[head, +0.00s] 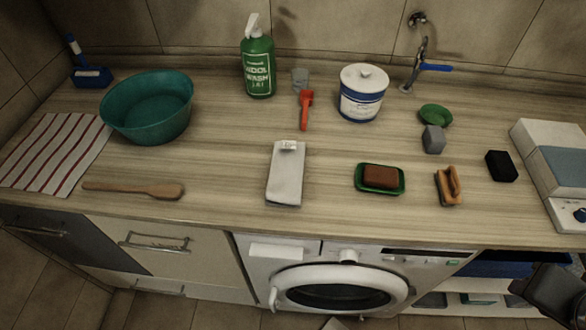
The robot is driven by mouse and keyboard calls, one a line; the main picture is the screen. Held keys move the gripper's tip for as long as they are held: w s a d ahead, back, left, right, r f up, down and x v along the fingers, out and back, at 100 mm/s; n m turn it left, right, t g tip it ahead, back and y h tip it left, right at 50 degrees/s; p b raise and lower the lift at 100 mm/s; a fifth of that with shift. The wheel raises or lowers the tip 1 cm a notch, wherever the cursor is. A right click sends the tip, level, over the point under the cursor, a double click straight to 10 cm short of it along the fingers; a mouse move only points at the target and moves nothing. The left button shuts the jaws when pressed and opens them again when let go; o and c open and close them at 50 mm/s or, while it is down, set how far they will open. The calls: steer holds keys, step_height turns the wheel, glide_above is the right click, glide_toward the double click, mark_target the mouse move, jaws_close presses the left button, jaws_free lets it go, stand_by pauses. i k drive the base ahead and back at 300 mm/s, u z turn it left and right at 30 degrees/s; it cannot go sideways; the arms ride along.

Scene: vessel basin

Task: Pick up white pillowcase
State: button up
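A folded white cloth, which looks like the white pillowcase (286,178), lies flat on the wooden counter near its front edge, left of the green soap dish. It is a narrow rectangle with a small pale tag or clip at its far end. My gripper (545,292) shows as a dark shape at the lower right corner, partly cut off by the frame. It is in front of the counter, far to the right of the cloth and apart from it. Its fingers are too dark and cropped to tell whether they are open or shut.
Around the cloth are a wooden spoon (135,189), a red-handled scraper (306,110), a soap dish (395,191) with brown soap (380,176) and a brush (448,187). A teal basin (150,108), green bottle (258,68) and white tub (361,95) stand farther back. A washing machine (340,270) is below.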

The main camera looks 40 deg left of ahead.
mark_target(284, 186)
steer(key=z, duration=0.05)
steer(key=k, duration=1.5)
steer(key=u, duration=1.9)
steer(key=i, duration=0.95)
